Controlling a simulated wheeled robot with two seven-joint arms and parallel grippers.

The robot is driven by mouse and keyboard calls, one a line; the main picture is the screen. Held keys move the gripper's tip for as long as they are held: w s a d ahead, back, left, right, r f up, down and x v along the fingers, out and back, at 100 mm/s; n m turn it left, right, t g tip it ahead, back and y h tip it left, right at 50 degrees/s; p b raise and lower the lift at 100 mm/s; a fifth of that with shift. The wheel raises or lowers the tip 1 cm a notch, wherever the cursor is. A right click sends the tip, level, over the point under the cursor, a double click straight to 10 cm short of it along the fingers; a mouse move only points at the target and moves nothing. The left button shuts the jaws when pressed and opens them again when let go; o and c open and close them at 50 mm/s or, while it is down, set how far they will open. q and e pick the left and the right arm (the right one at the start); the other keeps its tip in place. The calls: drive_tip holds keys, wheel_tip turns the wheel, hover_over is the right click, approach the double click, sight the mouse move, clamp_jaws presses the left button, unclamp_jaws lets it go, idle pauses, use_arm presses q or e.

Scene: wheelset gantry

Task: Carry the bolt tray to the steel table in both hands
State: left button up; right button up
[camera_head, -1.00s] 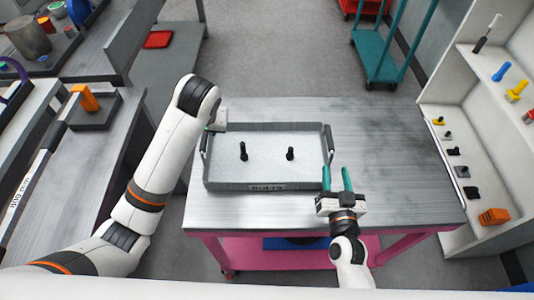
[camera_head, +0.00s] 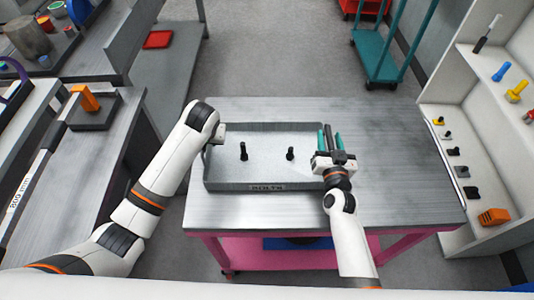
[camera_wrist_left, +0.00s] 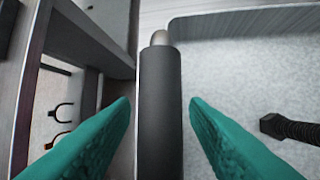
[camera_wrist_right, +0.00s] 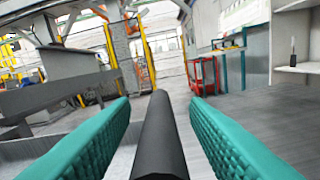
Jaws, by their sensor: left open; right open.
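The grey bolt tray (camera_head: 222,186), with "BOLTS" on its front wall, sits on the steel-topped table (camera_head: 400,200). In the left wrist view, the tray's dark handle bar (camera_wrist_left: 160,110) lies between the open teal fingers of my left gripper (camera_wrist_left: 160,105). In the head view the left arm hides that gripper's fingers. My right gripper (camera_head: 331,138) is open at the tray's right end. In the right wrist view, the other dark handle (camera_wrist_right: 160,140) lies between its fingers. Neither gripper is closed on a handle.
A white shelf unit (camera_head: 460,240) with small parts stands close on the right. Another bench (camera_head: 100,165) is on the left, with an orange item on a dark block (camera_head: 88,98). A teal trolley (camera_head: 378,70) stands behind. The table's right part is clear.

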use_arm(q)
clamp_jaws()
use_arm(e)
clamp_jaws()
use_arm(q)
drive_tip(key=shift+r, duration=0.2)
use_arm(e)
drive_tip(key=shift+r, duration=0.2)
